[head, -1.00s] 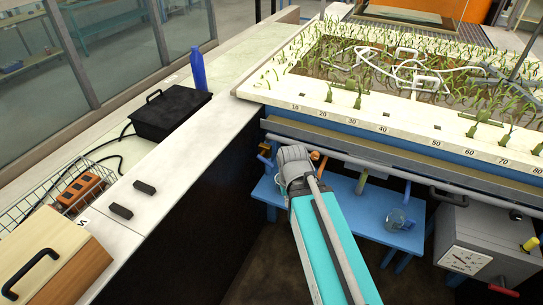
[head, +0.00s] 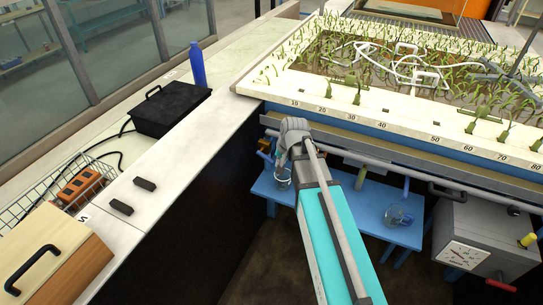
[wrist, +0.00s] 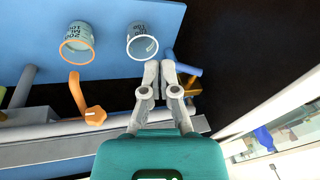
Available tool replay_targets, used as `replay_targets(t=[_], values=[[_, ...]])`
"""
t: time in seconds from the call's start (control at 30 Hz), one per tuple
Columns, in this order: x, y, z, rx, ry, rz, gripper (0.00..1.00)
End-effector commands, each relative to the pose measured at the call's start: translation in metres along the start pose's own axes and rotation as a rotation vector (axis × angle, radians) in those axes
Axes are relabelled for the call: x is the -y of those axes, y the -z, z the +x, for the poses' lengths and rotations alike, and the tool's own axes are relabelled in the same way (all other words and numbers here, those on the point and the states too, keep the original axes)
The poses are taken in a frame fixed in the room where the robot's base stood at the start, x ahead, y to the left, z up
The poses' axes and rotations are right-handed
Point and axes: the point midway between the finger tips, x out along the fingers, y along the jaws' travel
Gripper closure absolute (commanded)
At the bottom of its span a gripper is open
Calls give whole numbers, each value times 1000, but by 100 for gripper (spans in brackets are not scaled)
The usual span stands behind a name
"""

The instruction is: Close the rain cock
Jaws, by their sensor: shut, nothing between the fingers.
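Several cocks with coloured levers hang on the grey pipe under the flume; no label tells which is the rain cock. In the wrist view an orange lever (wrist: 78,94) stands left of my gripper (wrist: 161,67), clearly apart from it. A blue lever (wrist: 187,69) lies just right of my fingertips; I cannot tell whether they touch. My gripper is shut and empty. In the head view the blue lever (head: 265,155) shows left of my arm, which hides the orange lever. A yellow-green lever (head: 361,179) and another blue lever (head: 406,187) hang farther right.
A blue bench (head: 345,203) stands below the pipe. On it are an orange-rimmed beaker (wrist: 77,47) and a white-rimmed beaker (wrist: 143,43), both close by, and a glass vessel (head: 397,216). A grey box with a dial (head: 467,254) is at the right. The planted flume (head: 400,134) overhangs the pipe.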

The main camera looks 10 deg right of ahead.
Motion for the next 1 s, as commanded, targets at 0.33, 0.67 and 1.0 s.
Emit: replay_targets(t=[0.33,0.67,1.0], values=[[14,96,2,-112,151,269,100],[13,99,2,-118,160,285,100],[13,100,9,-118,159,285,100]])
